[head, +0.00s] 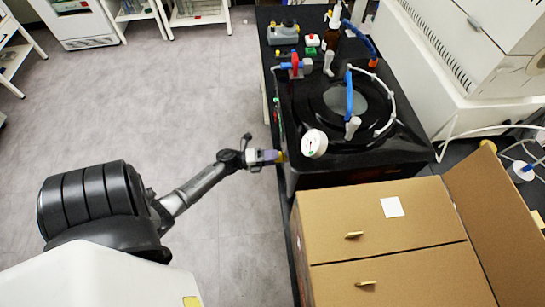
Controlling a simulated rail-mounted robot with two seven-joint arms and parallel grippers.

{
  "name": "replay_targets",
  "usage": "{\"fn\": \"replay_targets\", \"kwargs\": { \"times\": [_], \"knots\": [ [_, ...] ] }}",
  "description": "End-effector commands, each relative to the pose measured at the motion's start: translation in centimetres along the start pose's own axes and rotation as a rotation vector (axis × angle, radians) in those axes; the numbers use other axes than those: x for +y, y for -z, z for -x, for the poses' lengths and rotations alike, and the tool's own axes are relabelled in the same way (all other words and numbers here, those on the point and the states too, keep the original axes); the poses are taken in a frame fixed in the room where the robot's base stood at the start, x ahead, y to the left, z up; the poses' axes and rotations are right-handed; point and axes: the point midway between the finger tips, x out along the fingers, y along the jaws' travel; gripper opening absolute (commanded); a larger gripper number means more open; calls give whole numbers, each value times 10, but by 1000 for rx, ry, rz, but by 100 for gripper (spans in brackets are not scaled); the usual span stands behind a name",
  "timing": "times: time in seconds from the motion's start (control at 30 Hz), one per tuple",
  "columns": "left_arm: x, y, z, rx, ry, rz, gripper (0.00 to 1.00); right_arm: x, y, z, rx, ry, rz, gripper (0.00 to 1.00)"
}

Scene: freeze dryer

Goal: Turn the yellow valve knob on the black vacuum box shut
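The black vacuum box (400,153) stands on the bench at the upper right, with a round lid and a white dial gauge (314,143) near its front left corner. A small yellow piece, apparently the valve knob (282,157), shows at the box's left front side, low beside the gauge. My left gripper (275,156) reaches in from the left, with its tips at this yellow piece. The fingers are small and partly merge with the knob, so I cannot tell whether they are open or closed around it. My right gripper is out of view.
A cardboard box (405,225) with brass-coloured handles stands in front of the black box. A blue-handled tube (349,95) and a red-and-blue valve (295,66) rise from the box's top. A white machine (440,60) stands at right. The floor at left is clear.

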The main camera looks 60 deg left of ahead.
Motion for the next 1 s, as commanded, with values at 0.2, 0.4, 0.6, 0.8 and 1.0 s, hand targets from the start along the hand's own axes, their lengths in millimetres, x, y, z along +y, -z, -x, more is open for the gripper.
{"fn": "replay_targets", "kwargs": {
  "times": [0.2,0.4,0.6,0.8,1.0],
  "knots": [
    [0,0,0,0,0,0,65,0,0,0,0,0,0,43],
    [0,0,0,0,0,0,65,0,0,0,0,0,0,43],
    [2,0,13,0,-2,0,65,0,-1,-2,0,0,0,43],
    [2,1,50,1,-4,-1,65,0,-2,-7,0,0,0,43],
    [2,1,89,1,-4,0,65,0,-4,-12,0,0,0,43]
  ]
}}
